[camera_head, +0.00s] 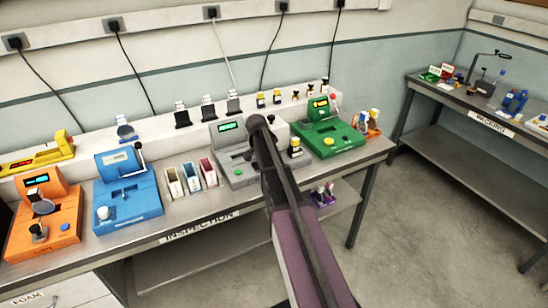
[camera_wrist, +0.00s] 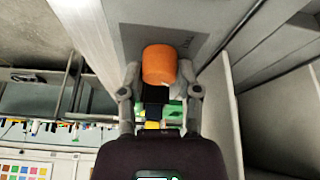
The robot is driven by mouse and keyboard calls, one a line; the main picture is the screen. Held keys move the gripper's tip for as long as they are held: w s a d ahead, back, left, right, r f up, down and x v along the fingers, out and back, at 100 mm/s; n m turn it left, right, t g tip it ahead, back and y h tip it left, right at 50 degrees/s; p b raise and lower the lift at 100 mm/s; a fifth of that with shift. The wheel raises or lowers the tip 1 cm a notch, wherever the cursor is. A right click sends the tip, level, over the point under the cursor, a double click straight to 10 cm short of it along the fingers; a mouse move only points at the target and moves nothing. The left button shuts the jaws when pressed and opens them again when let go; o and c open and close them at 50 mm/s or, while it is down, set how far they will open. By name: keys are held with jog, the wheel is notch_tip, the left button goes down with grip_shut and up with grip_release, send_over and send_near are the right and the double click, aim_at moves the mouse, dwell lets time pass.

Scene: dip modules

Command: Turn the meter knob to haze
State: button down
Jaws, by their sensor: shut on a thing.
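An orange round knob (camera_wrist: 159,64) shows in the wrist view, standing out from a grey panel (camera_wrist: 205,15). My gripper (camera_wrist: 159,76) has one finger on each side of the knob and is shut on it. Small marks on a darker grey patch (camera_wrist: 196,45) beside the knob are too small to read. In the head view, a grey meter (camera_head: 240,176) with a lit green display (camera_head: 230,126) stands on the inspection bench. My arm crosses in front of its right side and hides the knob and my gripper there.
A green device (camera_head: 328,134) stands right of the grey meter. Three small bins (camera_head: 190,180), a blue device (camera_head: 128,200) and an orange device (camera_head: 45,220) stand to the left. A packing table (camera_head: 470,105) is at the right, with open floor (camera_head: 420,215) between.

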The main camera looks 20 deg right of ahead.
jog(key=shift+c, duration=1.5)
grip_release()
jog(key=shift+n, duration=0.5)
